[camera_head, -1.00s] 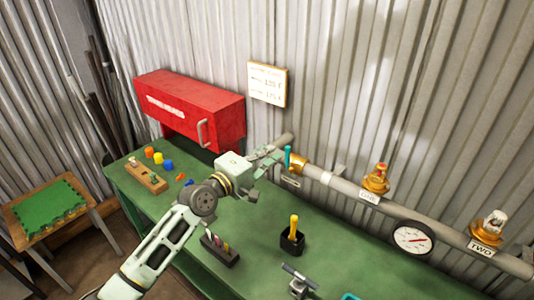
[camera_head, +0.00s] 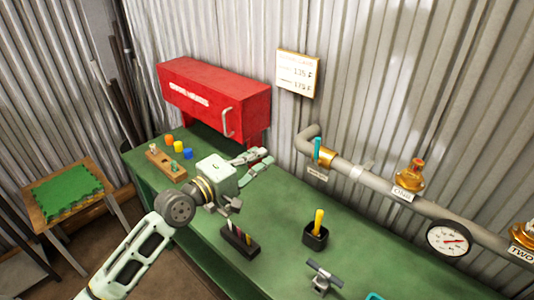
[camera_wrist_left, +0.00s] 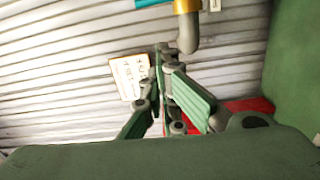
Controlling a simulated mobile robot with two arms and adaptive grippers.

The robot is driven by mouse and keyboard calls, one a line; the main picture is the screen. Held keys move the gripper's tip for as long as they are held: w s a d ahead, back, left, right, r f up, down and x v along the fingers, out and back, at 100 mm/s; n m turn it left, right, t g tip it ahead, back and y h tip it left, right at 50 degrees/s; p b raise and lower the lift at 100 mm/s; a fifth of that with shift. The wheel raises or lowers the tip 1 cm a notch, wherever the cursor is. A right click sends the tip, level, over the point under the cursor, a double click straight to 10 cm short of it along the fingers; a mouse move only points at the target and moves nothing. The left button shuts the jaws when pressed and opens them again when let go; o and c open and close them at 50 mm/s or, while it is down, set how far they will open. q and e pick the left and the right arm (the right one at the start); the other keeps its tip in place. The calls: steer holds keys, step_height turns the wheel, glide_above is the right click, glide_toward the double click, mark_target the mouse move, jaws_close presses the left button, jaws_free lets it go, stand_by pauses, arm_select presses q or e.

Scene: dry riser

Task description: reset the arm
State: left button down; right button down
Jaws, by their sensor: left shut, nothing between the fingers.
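My left gripper (camera_head: 262,162) is in the head view, above the green bench (camera_head: 280,209) and in front of the red box (camera_head: 215,99). Its fingers point right, toward the bent end of the grey pipe (camera_head: 380,184). It is shut and empty. In the left wrist view its fingers (camera_wrist_left: 163,75) come together at the tips, with the pipe's bent end (camera_wrist_left: 187,35) beyond them. The gripper looks apart from the pipe in the head view. My right gripper does not show.
The pipe carries a teal-handled valve (camera_head: 319,150), brass fitting ONE (camera_head: 411,175), fitting TWO (camera_head: 525,236) and a gauge (camera_head: 449,238). On the bench stand a black cup (camera_head: 315,237) with a yellow-handled tool, a dark rack (camera_head: 239,241), a small clamp-like stand (camera_head: 323,278) and a wooden block (camera_head: 166,164).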

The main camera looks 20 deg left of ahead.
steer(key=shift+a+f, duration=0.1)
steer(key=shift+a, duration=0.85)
